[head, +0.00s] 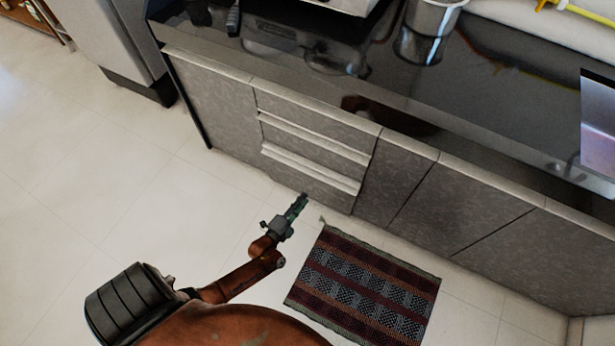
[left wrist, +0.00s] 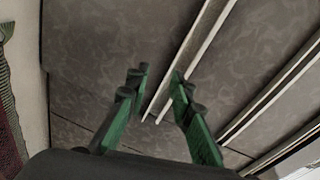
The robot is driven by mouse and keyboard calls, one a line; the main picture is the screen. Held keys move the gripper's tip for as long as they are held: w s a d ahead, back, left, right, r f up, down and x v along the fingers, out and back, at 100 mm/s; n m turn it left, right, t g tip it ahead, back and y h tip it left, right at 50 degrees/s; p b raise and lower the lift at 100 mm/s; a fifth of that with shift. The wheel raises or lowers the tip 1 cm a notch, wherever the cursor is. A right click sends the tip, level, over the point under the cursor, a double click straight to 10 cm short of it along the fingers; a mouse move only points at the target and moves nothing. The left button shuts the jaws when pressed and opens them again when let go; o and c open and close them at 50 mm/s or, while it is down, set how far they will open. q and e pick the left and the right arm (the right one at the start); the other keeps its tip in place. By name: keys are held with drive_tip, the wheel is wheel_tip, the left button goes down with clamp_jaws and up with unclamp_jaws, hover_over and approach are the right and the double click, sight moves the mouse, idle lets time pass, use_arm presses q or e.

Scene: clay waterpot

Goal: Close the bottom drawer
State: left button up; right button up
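The bottom drawer (head: 305,183) is the lowest of a stack of grey drawers in the kitchen cabinet. Its pale top edge shows as a doubled strip and appears to stand slightly out from the cabinet. In the left wrist view the drawer front (left wrist: 105,45) fills the left of centre, with its pale strips running between the fingers. My left gripper (head: 300,203) is in front of the bottom drawer, low near the floor. Its green fingers (left wrist: 157,80) are apart with nothing held. I cannot tell whether the fingertips touch the drawer. My right gripper is not in view.
A striped rug (head: 365,285) lies on the floor right of my left gripper. The dark countertop (head: 480,110) carries a metal pot (head: 428,25). A fridge-like grey unit (head: 105,40) stands at the upper left. The tiled floor (head: 130,190) on the left is clear.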

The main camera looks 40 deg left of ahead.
sight(310, 171)
use_arm(q)
drive_tip(key=w+a+b, duration=0.1)
drive_tip(key=w, duration=0.1)
drive_tip(key=w+a+y+b, duration=0.1)
drive_tip(key=w+a, duration=0.1)
drive_tip(key=w, duration=0.1)
drive_tip(key=w+a+r+t+y+b, duration=0.1)
drive_tip(key=w+a, duration=0.1)
drive_tip(key=w, duration=0.1)
drive_tip(key=shift+w+a+r+m, duration=0.1)
drive_tip(key=shift+w+a+m, duration=0.1)
drive_tip(key=shift+a+m, duration=0.1)
drive_tip(key=shift+w+r, duration=0.1)
drive_tip(key=shift+w, duration=0.25)
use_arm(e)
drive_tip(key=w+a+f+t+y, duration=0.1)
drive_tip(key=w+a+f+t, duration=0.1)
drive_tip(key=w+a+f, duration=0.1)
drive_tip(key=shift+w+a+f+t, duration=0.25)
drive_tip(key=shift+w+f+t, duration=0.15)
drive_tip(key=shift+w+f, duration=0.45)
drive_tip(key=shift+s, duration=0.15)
use_arm(q)
clamp_jaws()
